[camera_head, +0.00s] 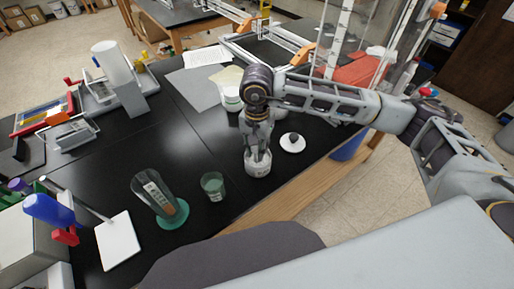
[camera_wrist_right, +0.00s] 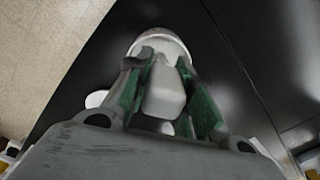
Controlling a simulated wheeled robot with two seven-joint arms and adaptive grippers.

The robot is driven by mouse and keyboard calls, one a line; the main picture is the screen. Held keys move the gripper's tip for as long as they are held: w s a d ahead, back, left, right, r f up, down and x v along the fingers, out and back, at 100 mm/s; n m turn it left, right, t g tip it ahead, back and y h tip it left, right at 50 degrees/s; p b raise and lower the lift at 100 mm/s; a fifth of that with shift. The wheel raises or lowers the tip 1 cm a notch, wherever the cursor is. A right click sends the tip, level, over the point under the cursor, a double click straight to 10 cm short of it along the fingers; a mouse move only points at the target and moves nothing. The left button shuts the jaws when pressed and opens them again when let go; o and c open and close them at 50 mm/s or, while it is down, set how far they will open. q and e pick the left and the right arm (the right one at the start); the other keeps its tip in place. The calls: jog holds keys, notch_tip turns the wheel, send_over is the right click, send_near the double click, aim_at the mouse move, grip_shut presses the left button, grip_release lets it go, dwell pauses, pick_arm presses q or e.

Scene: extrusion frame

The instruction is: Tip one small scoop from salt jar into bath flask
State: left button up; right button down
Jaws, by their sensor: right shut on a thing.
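A small white jar, which looks like the salt jar (camera_head: 257,168), stands open on the black bench. My right gripper (camera_head: 257,152) points down at its mouth. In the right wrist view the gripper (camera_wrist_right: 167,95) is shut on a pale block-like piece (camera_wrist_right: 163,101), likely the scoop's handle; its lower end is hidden. The pale jar rim (camera_wrist_right: 160,42) shows just beyond the fingers. A clear flask with a brown label (camera_head: 152,191) and green at its base, likely the bath flask, stands to the left. My left gripper is not in view.
A small glass with green contents (camera_head: 213,186) stands between flask and jar. A white lid with a dark knob (camera_head: 292,143) lies right of the jar. Another white tub (camera_head: 232,98) stands behind. A white plate (camera_head: 118,241) lies at left. The bench's wooden front edge (camera_head: 290,195) is close.

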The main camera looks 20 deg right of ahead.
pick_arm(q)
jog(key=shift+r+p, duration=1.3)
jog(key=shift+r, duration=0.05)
pick_arm(e)
jog(key=shift+r, duration=4.7)
